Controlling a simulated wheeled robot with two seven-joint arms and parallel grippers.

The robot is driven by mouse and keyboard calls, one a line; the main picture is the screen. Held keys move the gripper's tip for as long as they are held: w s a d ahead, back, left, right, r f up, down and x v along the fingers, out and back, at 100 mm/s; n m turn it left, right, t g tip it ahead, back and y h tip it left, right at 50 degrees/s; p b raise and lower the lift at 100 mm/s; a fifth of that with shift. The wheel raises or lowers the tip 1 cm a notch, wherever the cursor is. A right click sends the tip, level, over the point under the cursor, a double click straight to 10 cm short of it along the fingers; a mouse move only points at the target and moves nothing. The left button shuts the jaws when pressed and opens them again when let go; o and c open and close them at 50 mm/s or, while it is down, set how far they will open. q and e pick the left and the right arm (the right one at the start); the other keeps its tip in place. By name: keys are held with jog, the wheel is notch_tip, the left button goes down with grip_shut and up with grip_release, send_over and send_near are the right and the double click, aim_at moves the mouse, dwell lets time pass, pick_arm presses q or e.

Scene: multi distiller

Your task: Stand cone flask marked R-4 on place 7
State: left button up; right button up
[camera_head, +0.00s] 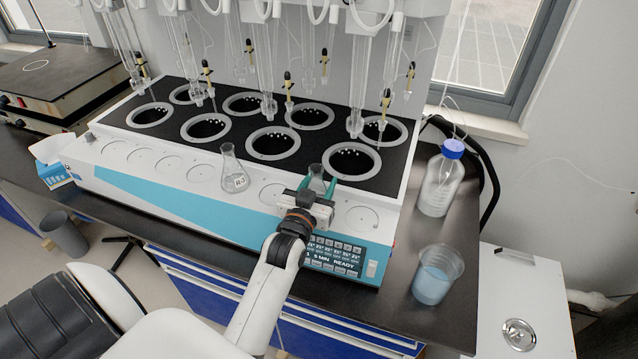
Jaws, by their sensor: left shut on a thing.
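A clear cone flask (317,172) is between the green fingertips of my left gripper (318,186), which is shut on it. It is over the white front ledge (216,192), just left of the bare rightmost ring place (361,219). The gripper hides its lower part and any label, so I cannot tell whether it touches the ledge. A second cone flask (231,166) stands upright on the ledge further left, with a white label starting with R; its number is too small to read surely. My right gripper is not in view.
Behind the ledge is a black deck with several round heating wells (272,144) and hanging glass tubes. Below it is a control panel (335,254). A blue-capped bottle (440,183) and a beaker of blue liquid (437,274) stand at right. Ring places at left are empty.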

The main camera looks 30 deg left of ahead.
pick_arm(q)
jog(key=shift+f, duration=0.15)
jog(key=o, duration=1.1)
jog(key=shift+c, duration=0.2)
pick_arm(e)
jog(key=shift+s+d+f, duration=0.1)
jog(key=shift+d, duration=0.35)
pick_arm(q)
jog(key=shift+r, duration=0.25)
jog(key=b+v, duration=0.2)
jog(key=v, duration=1)
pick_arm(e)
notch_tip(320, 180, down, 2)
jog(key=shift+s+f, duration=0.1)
pick_arm(q)
jog(key=shift+f, duration=0.15)
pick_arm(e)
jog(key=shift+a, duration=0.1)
